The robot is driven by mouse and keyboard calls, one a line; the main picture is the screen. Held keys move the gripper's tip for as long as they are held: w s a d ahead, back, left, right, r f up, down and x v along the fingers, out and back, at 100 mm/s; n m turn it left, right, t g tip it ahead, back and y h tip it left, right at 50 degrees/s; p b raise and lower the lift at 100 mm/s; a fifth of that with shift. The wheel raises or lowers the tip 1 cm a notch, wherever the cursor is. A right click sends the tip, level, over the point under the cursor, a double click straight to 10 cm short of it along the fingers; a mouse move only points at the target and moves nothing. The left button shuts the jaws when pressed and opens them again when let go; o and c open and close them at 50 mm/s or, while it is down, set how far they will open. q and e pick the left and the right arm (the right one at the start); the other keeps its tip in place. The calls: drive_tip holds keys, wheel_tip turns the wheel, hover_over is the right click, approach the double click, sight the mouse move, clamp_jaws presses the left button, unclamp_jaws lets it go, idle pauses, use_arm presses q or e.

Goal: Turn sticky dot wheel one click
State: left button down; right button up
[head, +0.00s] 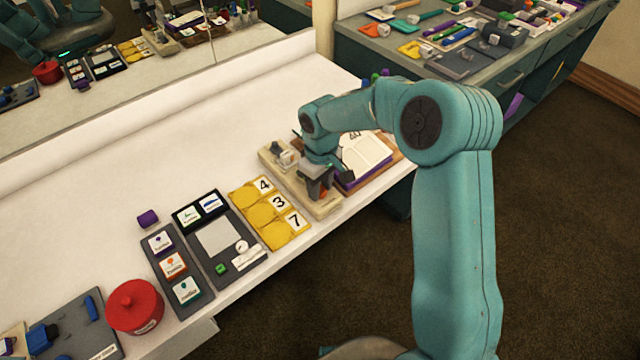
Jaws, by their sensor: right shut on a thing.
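My right gripper (319,188) points down over the front part of a long beige base (325,209). It is shut on a small orange-red part there, which I take to be the sticky dot wheel (324,193). The gripper hides most of this part, so its turn angle cannot be read. A pale block (286,158) sits on the far end of the same base. My left gripper is not in view.
Yellow number cards (270,215) lie close left of the base. An open book (364,158) lies close right. Farther left are a dark grey tray (193,246) and a red lidded pot (134,305). The white table (130,160) is clear behind; its front edge is near.

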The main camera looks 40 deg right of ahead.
sight(321, 188)
drive_tip(key=shift+w+d+r, duration=0.1)
drive_tip(key=shift+w+r, duration=0.05)
drive_tip(key=shift+r, duration=0.05)
idle(0.3)
drive_tip(key=o, duration=1)
drive_tip(key=shift+o, duration=0.2)
drive_tip(key=shift+f, duration=0.1)
wheel_tip(321, 188, up, 16)
drive_tip(key=shift+r+p, duration=0.2)
drive_tip(key=shift+p, duration=0.1)
drive_tip(key=shift+d, duration=0.1)
